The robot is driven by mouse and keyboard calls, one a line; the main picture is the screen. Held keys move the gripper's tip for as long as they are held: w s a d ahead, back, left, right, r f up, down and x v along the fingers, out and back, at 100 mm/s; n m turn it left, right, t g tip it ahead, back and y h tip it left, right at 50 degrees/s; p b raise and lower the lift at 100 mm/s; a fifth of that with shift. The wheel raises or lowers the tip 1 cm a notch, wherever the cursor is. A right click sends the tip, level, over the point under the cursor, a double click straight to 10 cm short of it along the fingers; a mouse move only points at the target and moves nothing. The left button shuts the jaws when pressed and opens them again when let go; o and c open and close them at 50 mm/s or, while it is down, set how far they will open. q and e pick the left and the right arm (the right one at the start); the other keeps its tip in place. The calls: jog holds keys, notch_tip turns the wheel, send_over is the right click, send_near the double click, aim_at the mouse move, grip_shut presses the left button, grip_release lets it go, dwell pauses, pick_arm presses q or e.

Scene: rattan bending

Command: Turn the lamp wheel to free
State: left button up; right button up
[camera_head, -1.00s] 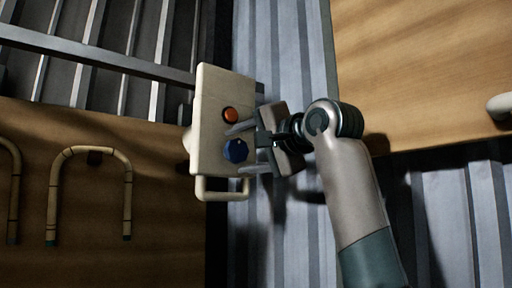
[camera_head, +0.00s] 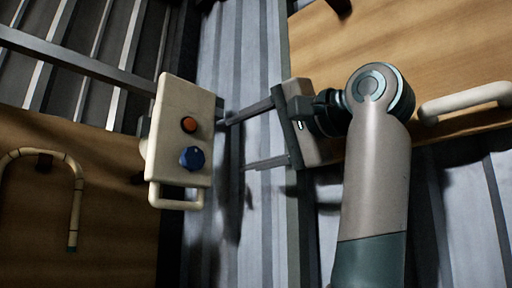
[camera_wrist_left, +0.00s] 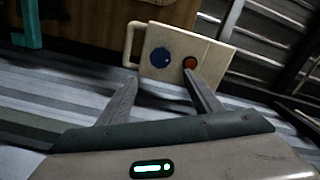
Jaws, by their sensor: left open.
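A cream control box (camera_head: 180,92) with a handle at its lower end carries a round blue wheel (camera_head: 192,158) and an orange-red button (camera_head: 189,124) above it. The blue wheel is the only wheel-like part I see on the box. My left gripper (camera_head: 234,145) is open and empty, to the right of the box and apart from the wheel. In the left wrist view, the blue wheel (camera_wrist_left: 161,57) and the red button (camera_wrist_left: 190,63) show beyond the spread fingers. I cannot read the wheel's setting. My right gripper is not in view.
A metal rail (camera_head: 85,62) runs to the box from the upper left. A wooden board with a bent rattan piece (camera_head: 76,200) is at the left. Another wooden board (camera_head: 400,50) with a pale curved rod (camera_head: 465,101) is at the right. Ribbed metal lies between them.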

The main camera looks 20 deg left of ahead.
pick_arm(q)
jog(key=shift+v, duration=1.1)
